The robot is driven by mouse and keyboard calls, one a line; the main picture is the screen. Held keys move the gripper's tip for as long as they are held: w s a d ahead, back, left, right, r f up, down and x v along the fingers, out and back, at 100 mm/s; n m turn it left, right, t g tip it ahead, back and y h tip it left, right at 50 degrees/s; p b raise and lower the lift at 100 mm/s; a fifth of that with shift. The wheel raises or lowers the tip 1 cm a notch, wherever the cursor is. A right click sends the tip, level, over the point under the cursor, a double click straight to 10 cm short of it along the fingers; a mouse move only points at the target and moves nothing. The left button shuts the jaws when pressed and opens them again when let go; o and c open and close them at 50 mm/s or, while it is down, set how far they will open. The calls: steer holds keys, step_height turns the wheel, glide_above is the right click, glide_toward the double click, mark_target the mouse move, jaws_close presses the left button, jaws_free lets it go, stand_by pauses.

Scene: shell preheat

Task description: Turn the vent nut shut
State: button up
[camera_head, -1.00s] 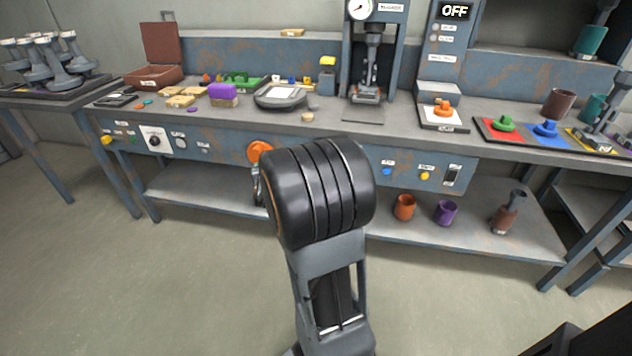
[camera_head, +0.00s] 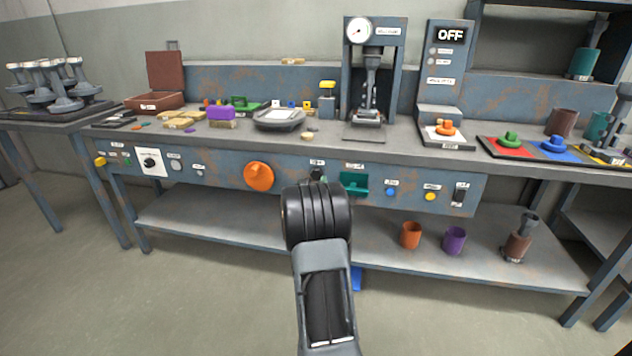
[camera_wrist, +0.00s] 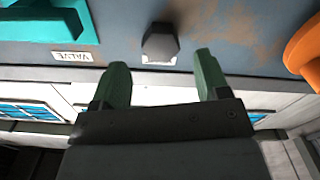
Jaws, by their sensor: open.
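The vent nut is a dark, six-sided nut (camera_wrist: 160,45) on the blue-grey bench panel in the wrist view. In the head view the dark nut (camera_head: 317,174) shows just above my black arm joint, between the orange knob and the teal valve part. My gripper (camera_wrist: 163,75) is open, with its two green fingers apart. In the wrist view the nut appears between and just beyond the fingertips, with nothing held. I cannot tell whether the fingers touch it. My arm hides most of the gripper in the head view.
The orange round knob (camera_head: 259,177) is left of the nut, and the teal valve part (camera_head: 354,183) is close on its right. A blue button (camera_head: 391,192) and a yellow button (camera_head: 430,196) sit farther right. An orange cup (camera_head: 410,235) and a purple cup (camera_head: 454,240) stand on the lower shelf.

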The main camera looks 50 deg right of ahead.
mark_target(316, 176)
steer(key=shift+b+x, duration=0.35)
steer(key=shift+x, duration=1.85)
steer(key=c, duration=0.9)
steer(key=shift+c, duration=0.2)
